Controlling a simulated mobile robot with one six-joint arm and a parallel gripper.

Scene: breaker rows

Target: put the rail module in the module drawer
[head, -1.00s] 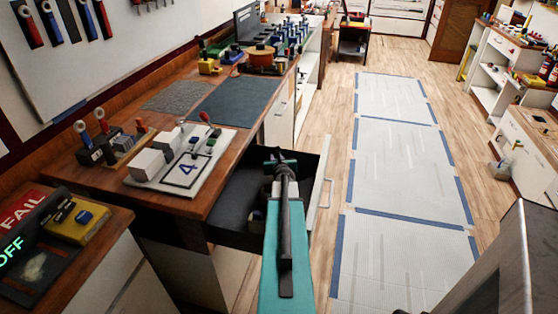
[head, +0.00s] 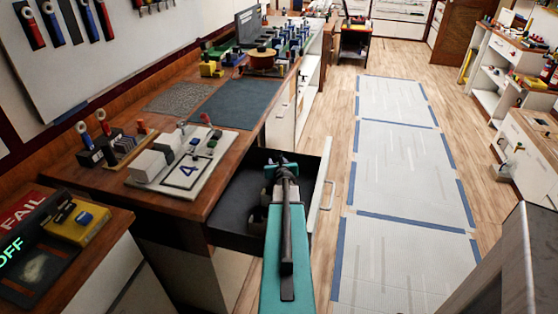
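The module drawer (head: 240,190) is pulled out below the workbench, with its dark inside and pale front (head: 322,185) showing. My gripper (head: 281,163) is over the right part of the open drawer, near its front panel. My arm's teal link covers part of the drawer. The fingers are small and seen from behind, so I cannot tell whether they are open or shut or hold anything. I cannot pick out the rail module with certainty. White and grey blocks (head: 150,165) stand on a pale board marked 4 (head: 181,176) on the bench, left of the drawer.
The wooden bench top (head: 225,160) borders the drawer on the left. A dark mat (head: 237,102) and a grey mat (head: 179,97) lie farther back. A yellow device (head: 77,222) sits at lower left. The taped floor lane (head: 400,190) to the right is clear.

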